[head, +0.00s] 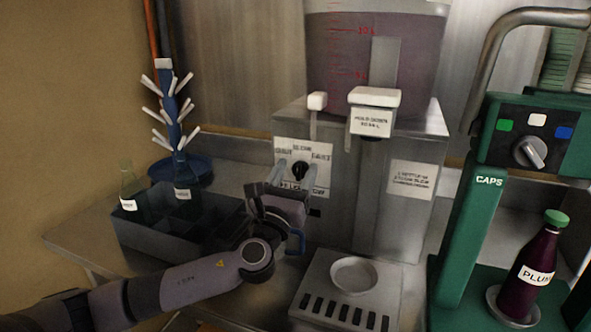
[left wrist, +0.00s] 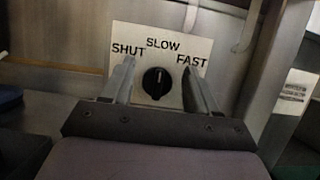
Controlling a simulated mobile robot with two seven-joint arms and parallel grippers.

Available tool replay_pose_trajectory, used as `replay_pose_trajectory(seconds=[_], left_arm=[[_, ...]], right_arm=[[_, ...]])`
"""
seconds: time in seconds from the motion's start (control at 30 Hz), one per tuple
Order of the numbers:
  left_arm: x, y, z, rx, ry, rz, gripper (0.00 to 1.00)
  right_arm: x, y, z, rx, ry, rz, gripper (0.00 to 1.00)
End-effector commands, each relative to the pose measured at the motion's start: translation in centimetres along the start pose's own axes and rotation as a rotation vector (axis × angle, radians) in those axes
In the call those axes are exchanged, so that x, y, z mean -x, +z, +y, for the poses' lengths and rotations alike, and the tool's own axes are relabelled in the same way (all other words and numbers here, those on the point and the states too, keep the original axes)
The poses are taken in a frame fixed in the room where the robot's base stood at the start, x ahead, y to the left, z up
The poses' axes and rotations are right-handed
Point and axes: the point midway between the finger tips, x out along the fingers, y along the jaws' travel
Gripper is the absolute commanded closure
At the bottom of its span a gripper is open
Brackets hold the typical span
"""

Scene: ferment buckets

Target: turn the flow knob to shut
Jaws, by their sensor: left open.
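The black flow knob (head: 299,170) sits on a white plate (head: 320,153) on the front of the steel filling stand. In the left wrist view the knob (left wrist: 157,83) lies between my fingers, and its white mark points up toward SLOW. The plate reads SHUT at left, SLOW at top and FAST at right. My left gripper (head: 289,175) is open, with one finger on each side of the knob. I cannot tell whether either finger touches it. In the left wrist view the left gripper (left wrist: 158,75) also shows open. My right gripper is not in view.
A dark crate (head: 160,238) with bottles stands left of the stand. A drip tray (head: 340,310) with a white dish (head: 354,275) sits in front of it. A green capper (head: 462,200) with a plum bottle (head: 537,265) stands at right. A bucket (head: 340,50) of dark liquid is above.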

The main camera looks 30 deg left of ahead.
Motion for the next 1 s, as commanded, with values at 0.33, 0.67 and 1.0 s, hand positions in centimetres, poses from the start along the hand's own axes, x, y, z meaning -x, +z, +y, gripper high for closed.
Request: replay_pose_trajectory(seconds=[0.33,0.67,1.0], left_arm=[[-0.37,-0.04,-0.01,0.001,0.0,0.001,0.44],[-0.34,-0.05,0.0,0.004,0.002,0.001,0.94],[-0.29,-0.13,0.07,0.121,0.05,0.0,0.94]], right_arm=[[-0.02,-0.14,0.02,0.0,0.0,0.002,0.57],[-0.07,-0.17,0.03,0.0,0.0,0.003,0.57],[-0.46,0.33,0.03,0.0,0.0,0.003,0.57]])
